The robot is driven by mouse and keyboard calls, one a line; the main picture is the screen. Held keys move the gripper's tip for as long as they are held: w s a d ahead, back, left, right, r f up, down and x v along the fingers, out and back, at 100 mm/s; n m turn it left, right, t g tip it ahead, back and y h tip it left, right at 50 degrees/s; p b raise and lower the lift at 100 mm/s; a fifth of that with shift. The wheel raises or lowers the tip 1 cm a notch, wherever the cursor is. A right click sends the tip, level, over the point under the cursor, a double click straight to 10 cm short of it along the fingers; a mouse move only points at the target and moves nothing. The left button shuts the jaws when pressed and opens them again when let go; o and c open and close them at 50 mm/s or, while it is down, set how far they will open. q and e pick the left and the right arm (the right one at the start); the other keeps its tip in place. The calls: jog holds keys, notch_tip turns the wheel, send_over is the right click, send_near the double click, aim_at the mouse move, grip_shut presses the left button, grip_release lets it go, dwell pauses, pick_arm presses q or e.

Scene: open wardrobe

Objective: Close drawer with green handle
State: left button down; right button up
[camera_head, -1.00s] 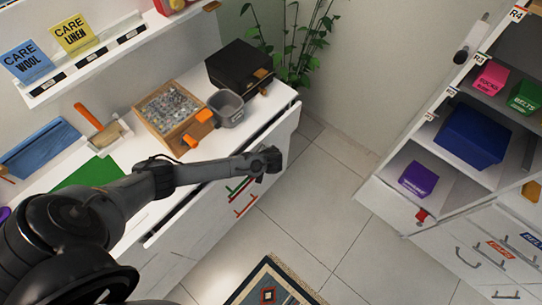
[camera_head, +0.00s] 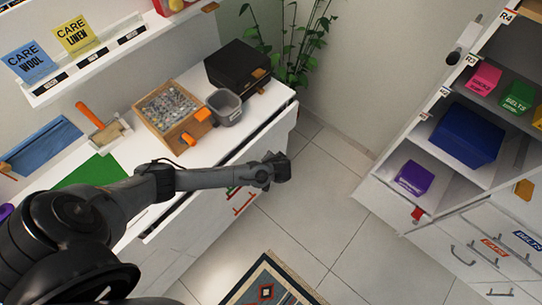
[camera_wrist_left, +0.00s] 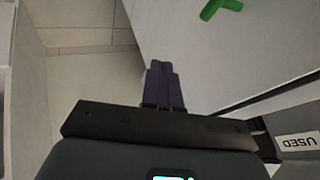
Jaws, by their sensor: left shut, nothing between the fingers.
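My left gripper (camera_head: 284,166) is by the right end of the drawer front. In the left wrist view its dark fingers (camera_wrist_left: 163,84) are together and empty, beside the front; contact cannot be told. My right gripper is not in view.
A red handle (camera_head: 243,205) sits below the green one. The worktop holds a wooden tray (camera_head: 166,113), a grey bin (camera_head: 226,107) and a black box (camera_head: 238,66). Open shelves (camera_head: 440,198) stand at the right. Tiled floor between is clear except for a rug (camera_head: 255,291).

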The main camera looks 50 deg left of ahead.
pick_arm(q)
jog(key=s+a+v, duration=0.1)
jog(key=v, duration=0.5)
jog(key=s+a+f+m+g+y, duration=0.2)
jog(key=s+a+f+g, duration=0.1)
jog(key=w+d+f+g+y+b, duration=0.2)
jog(key=w+d+g+b, duration=0.1)
jog(key=w+b, duration=0.4)
jog(key=t+b, duration=0.1)
jog(key=b, duration=0.5)
send_near(266, 146)
jog(key=shift+n+h, duration=0.3)
jog(key=x, duration=0.5)
jog(key=shift+a+f, duration=0.15)
jog(key=shift+a, duration=0.35)
